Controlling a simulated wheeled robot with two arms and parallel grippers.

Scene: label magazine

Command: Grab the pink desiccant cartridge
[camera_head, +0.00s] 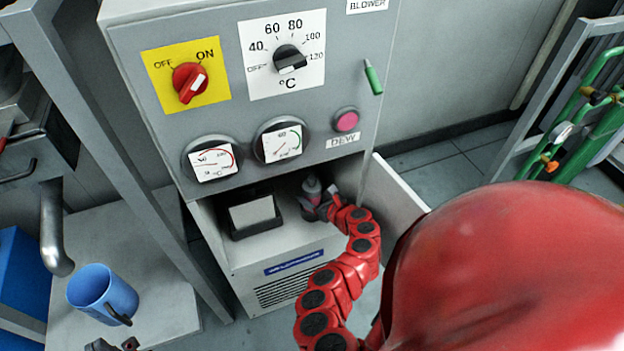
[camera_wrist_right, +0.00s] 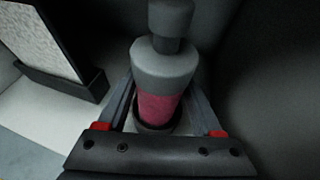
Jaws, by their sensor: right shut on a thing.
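The desiccant cartridge (camera_wrist_right: 160,107) stands upright in the right wrist view, with a pink body and a grey cap. A dark ring surrounds its lower end. In the head view its grey top (camera_head: 312,187) shows inside the cabinet's open lower compartment. My right gripper (camera_head: 318,207) reaches into that compartment. In the wrist view the right gripper's fingers (camera_wrist_right: 160,93) are on either side of the cartridge and shut on it. Only a dark bit of my left gripper (camera_head: 112,345) shows at the bottom edge of the head view; its jaws cannot be made out.
The compartment belongs to a grey cabinet (camera_head: 150,110) with dials and gauges. A dark-framed pale block (camera_head: 253,214) stands left of the cartridge. The compartment's open door (camera_head: 392,205) is at the right. A blue mug (camera_head: 103,291) stands on a pale surface at the lower left.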

